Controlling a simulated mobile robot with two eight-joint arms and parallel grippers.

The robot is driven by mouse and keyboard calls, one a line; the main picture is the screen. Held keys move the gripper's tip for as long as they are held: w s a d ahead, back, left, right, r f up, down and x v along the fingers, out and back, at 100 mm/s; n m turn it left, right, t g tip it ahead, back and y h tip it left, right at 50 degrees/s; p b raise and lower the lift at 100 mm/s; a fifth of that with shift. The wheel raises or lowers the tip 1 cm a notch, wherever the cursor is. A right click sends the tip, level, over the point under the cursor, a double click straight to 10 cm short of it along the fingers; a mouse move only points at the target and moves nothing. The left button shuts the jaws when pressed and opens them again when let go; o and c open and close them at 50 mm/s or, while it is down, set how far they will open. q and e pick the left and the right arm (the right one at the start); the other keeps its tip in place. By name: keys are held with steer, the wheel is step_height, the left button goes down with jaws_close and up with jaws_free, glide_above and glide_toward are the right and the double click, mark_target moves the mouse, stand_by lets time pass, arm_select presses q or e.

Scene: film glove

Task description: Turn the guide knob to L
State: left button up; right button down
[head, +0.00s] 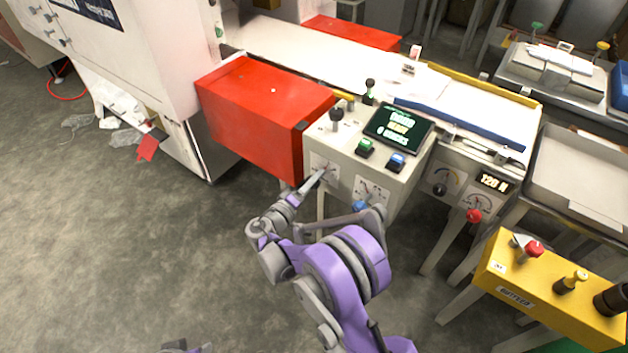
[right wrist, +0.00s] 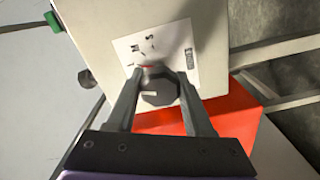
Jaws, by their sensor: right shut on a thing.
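The guide knob (right wrist: 160,88) is a dark faceted knob on the front of a white control box (head: 340,147). In the right wrist view it sits between the two fingers of my right gripper (right wrist: 158,97), which is shut on it. A pale mark shows on the knob's face. Behind it is a white label plate (right wrist: 172,46) with small letters; an S and an M seem readable, an L is not clear. In the head view my right gripper (head: 319,175) reaches the plate at the box's left front, and the knob is mostly hidden.
A red box (head: 255,105) stands just left of the control box. On top are a screen (head: 399,130), a green button (head: 365,147), a blue button (head: 396,161) and black levers. A second dial (head: 371,191) is to the right. A yellow box (head: 540,295) stands at lower right.

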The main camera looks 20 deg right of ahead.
stand_by(0.4)
steer(key=shift+c, duration=1.4)
jaws_free()
steer(key=shift+a, duration=0.15)
steer(key=p+v, duration=0.1)
steer(key=v, duration=0.9)
steer(key=shift+s+a, duration=0.2)
steer(key=shift+s, duration=0.05)
